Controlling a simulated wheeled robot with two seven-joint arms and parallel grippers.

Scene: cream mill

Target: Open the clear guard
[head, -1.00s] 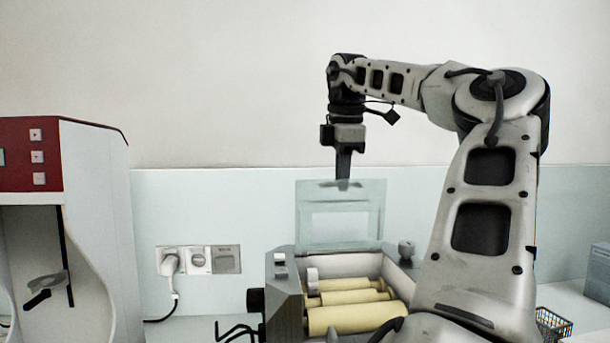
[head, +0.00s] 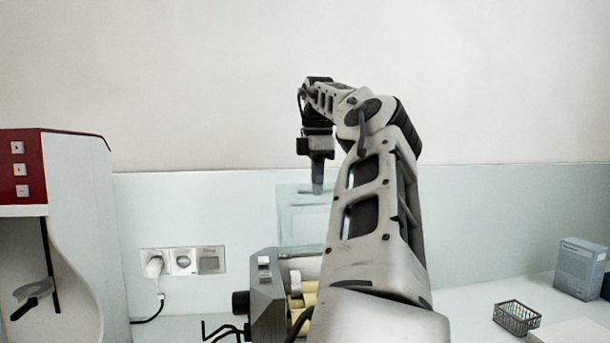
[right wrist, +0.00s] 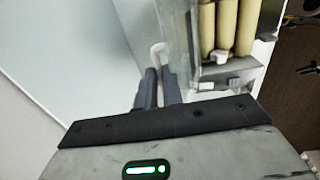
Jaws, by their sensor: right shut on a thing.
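The clear guard (head: 289,222) stands upright above the back of the cream mill (head: 264,308), and the pale rollers (head: 308,288) are uncovered below it. My right gripper (head: 318,188) points down at the guard's top edge and is shut on it. In the right wrist view its fingers (right wrist: 159,88) are closed around the guard's white handle (right wrist: 158,50), and the guard (right wrist: 180,30) runs beside the rollers (right wrist: 225,28). My right arm hides the mill's right part and the guard's right edge in the head view. My left gripper is not in view.
A red and white machine (head: 80,215) stands at the left. A wall socket panel (head: 183,261) with a plug is behind the bench. A wire basket (head: 516,318) and a grey box (head: 580,268) stand at the right. The bench between arm and basket looks clear.

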